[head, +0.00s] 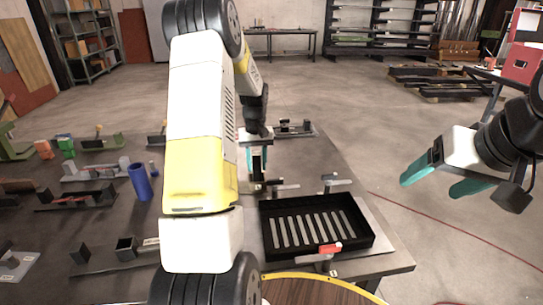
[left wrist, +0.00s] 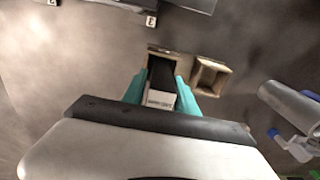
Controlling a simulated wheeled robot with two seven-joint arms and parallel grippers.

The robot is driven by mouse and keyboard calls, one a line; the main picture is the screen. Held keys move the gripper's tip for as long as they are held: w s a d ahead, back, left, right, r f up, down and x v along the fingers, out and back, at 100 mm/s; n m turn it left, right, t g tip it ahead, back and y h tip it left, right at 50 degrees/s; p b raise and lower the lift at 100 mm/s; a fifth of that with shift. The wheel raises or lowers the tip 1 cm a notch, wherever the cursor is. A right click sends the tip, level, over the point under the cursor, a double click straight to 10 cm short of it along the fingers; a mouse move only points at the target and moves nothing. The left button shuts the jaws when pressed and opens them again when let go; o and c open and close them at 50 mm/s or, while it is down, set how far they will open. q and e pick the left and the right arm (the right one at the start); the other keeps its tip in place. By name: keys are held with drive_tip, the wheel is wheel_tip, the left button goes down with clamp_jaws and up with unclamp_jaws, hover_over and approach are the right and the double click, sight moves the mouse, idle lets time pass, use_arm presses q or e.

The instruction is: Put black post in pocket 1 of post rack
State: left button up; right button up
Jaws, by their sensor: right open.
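My left gripper (head: 257,165) is over the table, its two teal fingers on either side of the black post (left wrist: 161,76). In the left wrist view the fingers (left wrist: 159,92) press close to the post's sides. A white label with print shows between them. The tan post rack (left wrist: 209,76) is just beyond the fingertips, with an empty square pocket on the right. The post lines up with the left pocket; how deep it sits there cannot be told. My right gripper (head: 436,183) is open and empty, off the table's right side.
A black slotted tray (head: 365,243) with a red-handled clamp (head: 330,249) is at the table's front right. A blue cylinder (head: 140,182) and several fixtures stand left of my left arm. Floor is open right of the table.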

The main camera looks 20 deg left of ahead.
use_arm(q)
drive_tip(key=shift+o, duration=0.9)
wheel_tip(320, 180, up, 12)
drive_tip(key=shift+r, duration=0.15)
drive_tip(key=s+d+r+m+t, duration=0.3)
drive_tip(key=s+d+r, duration=0.5)
drive_tip(key=s+r, duration=0.35)
drive_tip(key=s+d+m+t, duration=0.1)
drive_tip(key=s+d, duration=0.1)
drive_tip(key=s, duration=0.3)
drive_tip(key=s+d+m+t+h, duration=0.1)
drive_tip(key=s+d, duration=0.1)
drive_tip(key=s, duration=0.3)
drive_tip(key=s+d+f+t+h, duration=0.1)
drive_tip(key=s+d, duration=0.2)
drive_tip(key=s, duration=0.3)
drive_tip(key=shift+m, duration=0.4)
drive_tip(key=shift+f, duration=0.1)
